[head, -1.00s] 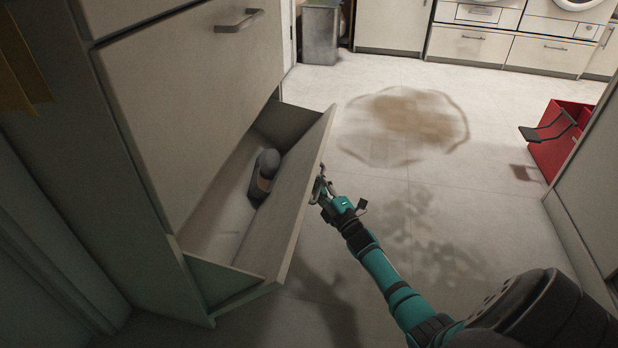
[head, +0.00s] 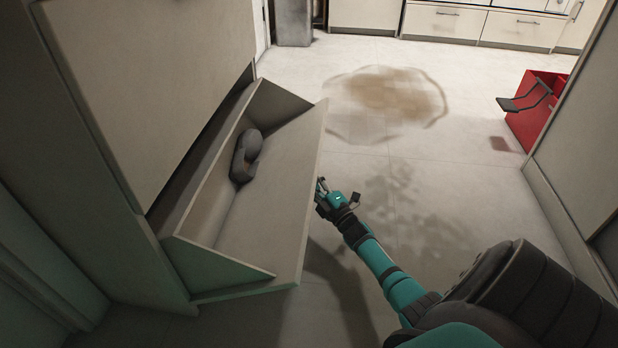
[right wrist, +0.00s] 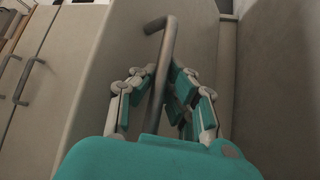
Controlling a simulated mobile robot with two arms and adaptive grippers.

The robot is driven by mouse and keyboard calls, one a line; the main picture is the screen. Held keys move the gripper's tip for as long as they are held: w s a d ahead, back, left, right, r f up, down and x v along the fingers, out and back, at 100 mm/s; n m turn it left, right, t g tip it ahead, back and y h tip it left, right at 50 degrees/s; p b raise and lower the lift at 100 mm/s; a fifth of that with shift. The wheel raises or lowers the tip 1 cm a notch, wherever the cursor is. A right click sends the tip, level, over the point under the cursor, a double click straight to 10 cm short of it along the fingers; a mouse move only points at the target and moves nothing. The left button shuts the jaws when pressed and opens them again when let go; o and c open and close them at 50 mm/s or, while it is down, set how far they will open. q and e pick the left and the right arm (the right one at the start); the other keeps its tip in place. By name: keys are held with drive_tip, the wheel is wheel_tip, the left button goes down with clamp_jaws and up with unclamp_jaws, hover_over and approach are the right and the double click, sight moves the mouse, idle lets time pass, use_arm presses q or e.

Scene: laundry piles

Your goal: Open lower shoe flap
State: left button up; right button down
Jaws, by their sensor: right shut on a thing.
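The lower shoe flap (head: 270,190) of the tall cabinet is tilted out, with its compartment open at the top. A dark grey shoe (head: 246,155) lies inside the compartment. My right gripper (head: 321,188) is at the outer face of the flap. In the right wrist view, its fingers (right wrist: 163,92) are shut around the grey bar handle (right wrist: 158,70) of the flap. In the head view the flap's edge hides the handle. My left gripper is not in view.
The upper flap (head: 140,90) of the cabinet is shut above. A red container (head: 540,105) stands on the right by a pale cabinet side. A brown stain (head: 385,100) marks the floor ahead. White drawers (head: 470,25) line the back.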

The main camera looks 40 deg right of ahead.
drive_tip(key=shift+s+d+r, duration=0.15)
drive_tip(key=shift+d+r, duration=0.05)
drive_tip(key=shift+d, duration=0.05)
drive_tip(key=c, duration=1.3)
unclamp_jaws()
drive_tip(key=shift+s+d+r, duration=0.1)
drive_tip(key=shift+s+d, duration=0.05)
drive_tip(key=shift+s, duration=0.05)
drive_tip(key=shift+c, duration=0.2)
drive_tip(key=shift+w, duration=0.1)
drive_tip(key=v, duration=1.2)
drive_tip(key=shift+c, duration=0.4)
